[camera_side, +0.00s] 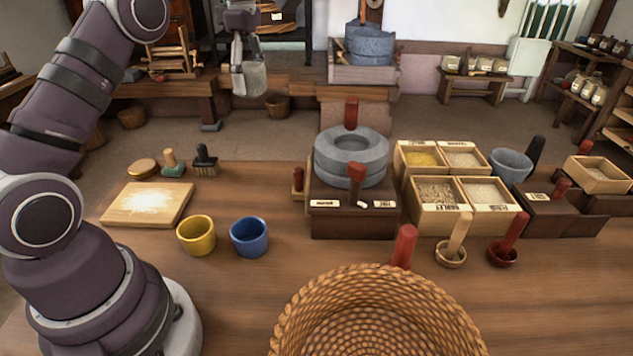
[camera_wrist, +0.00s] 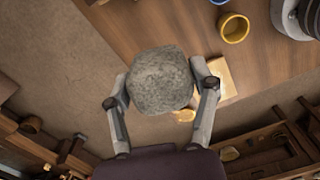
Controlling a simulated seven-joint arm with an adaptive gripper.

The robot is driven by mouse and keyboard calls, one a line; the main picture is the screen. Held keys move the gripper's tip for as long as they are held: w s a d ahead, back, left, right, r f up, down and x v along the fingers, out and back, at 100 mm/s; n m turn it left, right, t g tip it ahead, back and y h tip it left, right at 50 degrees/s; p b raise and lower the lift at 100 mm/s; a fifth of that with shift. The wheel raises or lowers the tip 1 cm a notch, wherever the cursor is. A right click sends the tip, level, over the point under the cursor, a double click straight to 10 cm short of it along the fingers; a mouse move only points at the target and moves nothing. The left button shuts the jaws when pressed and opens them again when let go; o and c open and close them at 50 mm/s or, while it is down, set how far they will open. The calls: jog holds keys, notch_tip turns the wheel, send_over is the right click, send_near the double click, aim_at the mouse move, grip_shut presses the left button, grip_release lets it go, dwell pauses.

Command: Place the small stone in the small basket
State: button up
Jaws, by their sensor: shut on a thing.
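A rough grey stone (camera_wrist: 160,80) sits between the two fingers of my gripper (camera_wrist: 161,84) in the wrist view, with a finger pressed on each side. In the side view my gripper (camera_side: 245,62) hangs at the back, beyond the table's far edge, with the grey stone (camera_side: 251,81) at its lower end, held clear in the air. A woven basket (camera_side: 375,290) stands at the front, its lower part cut off by the frame. A smaller-looking basket (camera_side: 277,106) stands on the floor at the back. I cannot tell which one the task names.
On the table are a floured board (camera_side: 147,203), a yellow cup (camera_side: 196,235), a blue cup (camera_side: 249,237), a stone quern (camera_side: 351,158) and grain boxes (camera_side: 438,192). A grey bowl (camera_side: 511,165) stands at right.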

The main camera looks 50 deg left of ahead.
jog(key=w+d+m, duration=0.1)
jog(key=d+m, duration=0.7)
jog(key=d, duration=1.3)
jog(key=s+d+m, duration=0.7)
jog(key=s+d, duration=0.4)
jog(key=d, duration=0.5)
notch_tip(320, 180, down, 21)
jog(key=shift+w+f, duration=0.1)
jog(key=shift+w, duration=0.05)
jog(key=o, duration=1.2)
